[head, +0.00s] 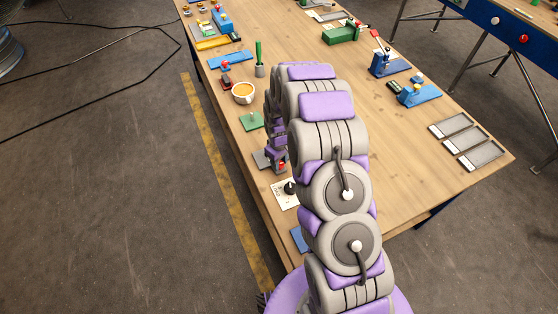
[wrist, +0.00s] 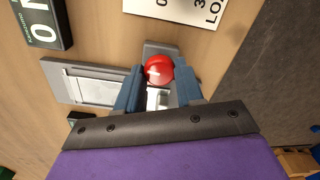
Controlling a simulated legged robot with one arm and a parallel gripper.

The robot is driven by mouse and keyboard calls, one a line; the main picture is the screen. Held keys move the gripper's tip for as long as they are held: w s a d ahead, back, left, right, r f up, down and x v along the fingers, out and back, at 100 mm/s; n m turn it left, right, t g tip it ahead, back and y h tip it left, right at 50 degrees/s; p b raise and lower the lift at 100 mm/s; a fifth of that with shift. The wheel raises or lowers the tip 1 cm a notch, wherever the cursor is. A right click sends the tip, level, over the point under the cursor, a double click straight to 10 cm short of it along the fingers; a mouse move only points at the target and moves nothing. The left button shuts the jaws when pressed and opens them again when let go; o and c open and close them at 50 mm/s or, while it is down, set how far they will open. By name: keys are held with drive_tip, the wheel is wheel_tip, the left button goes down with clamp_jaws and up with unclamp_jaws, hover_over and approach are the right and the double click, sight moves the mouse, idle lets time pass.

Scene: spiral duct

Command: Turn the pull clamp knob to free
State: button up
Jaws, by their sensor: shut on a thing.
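The pull clamp's round red knob (wrist: 159,69) with a small white mark sits between my gripper's two blue fingers in the wrist view. My gripper (wrist: 160,78) is shut on the knob from both sides. The clamp's grey base (wrist: 88,86) with a pale panel extends to the left of the fingers. In the head view the red knob (head: 282,166) shows small below my gripper (head: 277,158), near the table's left edge. The clamp's grey plate (head: 262,159) shows beside it. My arm hides part of the clamp.
Grey trays (head: 466,140) lie at right. The table's middle right is clear.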

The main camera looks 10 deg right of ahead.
drive_tip(key=shift+s+f+n, duration=0.1)
drive_tip(key=shift+s+n, duration=0.1)
drive_tip(key=shift+n, duration=0.1)
idle(1.7)
idle(0.4)
drive_tip(key=o, duration=1)
drive_tip(key=shift+w+d, duration=0.1)
drive_tip(key=shift+o, duration=0.2)
drive_tip(key=shift+r, duration=0.2)
wheel_tip(320, 180, up, 17)
drive_tip(key=shift+p, duration=0.4)
drive_tip(key=shift+w, duration=0.1)
